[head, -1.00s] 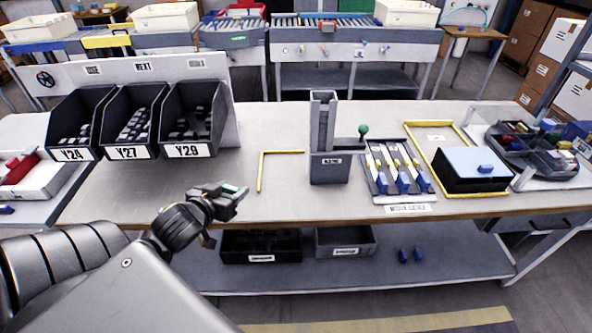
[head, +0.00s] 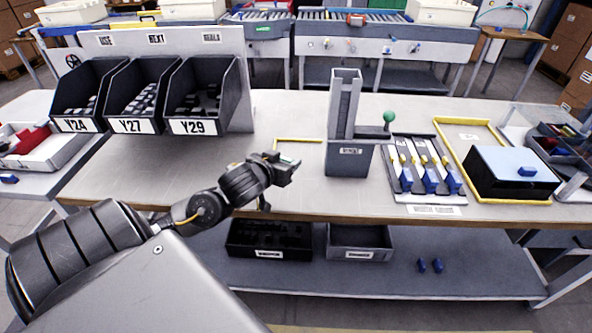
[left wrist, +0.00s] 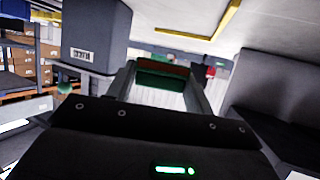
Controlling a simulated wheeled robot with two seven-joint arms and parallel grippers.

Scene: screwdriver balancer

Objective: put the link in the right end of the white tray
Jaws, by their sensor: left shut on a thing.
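My left gripper (head: 284,166) is over the front part of the bench, left of the grey upright holder. It is shut on a small part, taken to be the link; the jaws hide most of it. In the left wrist view the gripper (left wrist: 162,82) shows a dark green and pale piece between its fingers, too unclear to make out its shape. A white tray (head: 62,160) with red parts stands on the side table at the far left. My right gripper is not in view.
The grey upright holder (head: 345,110) with a green knob (head: 389,116) stands right of my gripper. Black bins (head: 205,95) labelled Y24, Y27 and Y29 stand at the left. A tool rack (head: 427,165) and a blue-lidded black box (head: 512,175) are at the right.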

